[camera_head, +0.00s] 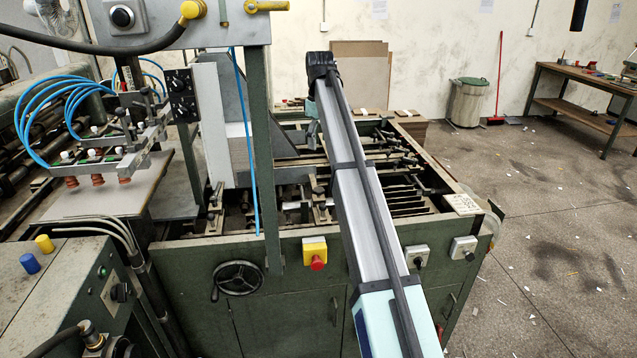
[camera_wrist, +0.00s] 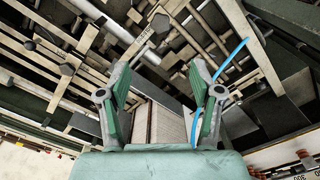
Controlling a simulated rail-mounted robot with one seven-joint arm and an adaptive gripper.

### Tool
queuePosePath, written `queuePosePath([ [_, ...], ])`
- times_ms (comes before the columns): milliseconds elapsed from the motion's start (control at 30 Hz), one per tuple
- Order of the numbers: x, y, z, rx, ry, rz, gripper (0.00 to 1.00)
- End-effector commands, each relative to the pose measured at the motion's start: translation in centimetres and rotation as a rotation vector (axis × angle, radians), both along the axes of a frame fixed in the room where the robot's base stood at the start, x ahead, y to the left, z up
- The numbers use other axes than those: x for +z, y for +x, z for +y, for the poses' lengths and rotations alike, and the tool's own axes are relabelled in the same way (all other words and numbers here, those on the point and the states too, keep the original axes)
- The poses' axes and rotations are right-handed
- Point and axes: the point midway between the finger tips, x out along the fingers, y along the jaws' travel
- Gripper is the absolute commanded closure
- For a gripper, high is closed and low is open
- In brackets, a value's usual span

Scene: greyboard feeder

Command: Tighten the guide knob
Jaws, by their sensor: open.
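My gripper (camera_wrist: 161,78) is open and empty in the wrist view, its two green-padded fingers spread apart above the feeder's bars. Dark knobs sit on the guide bars there: one (camera_wrist: 160,22) beyond the fingertips near the top, and another (camera_wrist: 67,70) to the left of the left finger. Neither touches the fingers. I cannot tell which one is the guide knob. In the head view my arm reaches over the green feeder frame (camera_head: 200,262), and my gripper is hidden behind it. Small dark knobs and clamps (camera_head: 384,134) show on the rails there.
A blue hose (camera_wrist: 235,60) runs close to the right finger. A pale board stack (camera_wrist: 168,125) shows between and below the fingers. In the head view, a handwheel (camera_head: 238,278) and red stop button (camera_head: 317,263) are on the front panel. The floor at right is mostly clear.

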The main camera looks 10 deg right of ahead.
Motion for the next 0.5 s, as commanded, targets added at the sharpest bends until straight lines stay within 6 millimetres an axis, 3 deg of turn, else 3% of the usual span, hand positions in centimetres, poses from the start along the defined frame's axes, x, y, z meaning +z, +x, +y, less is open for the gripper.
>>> queuePosePath([
  [500, -9.1, -0.3, 0.0, -0.003, 0.0, 0.003, 0.35],
])
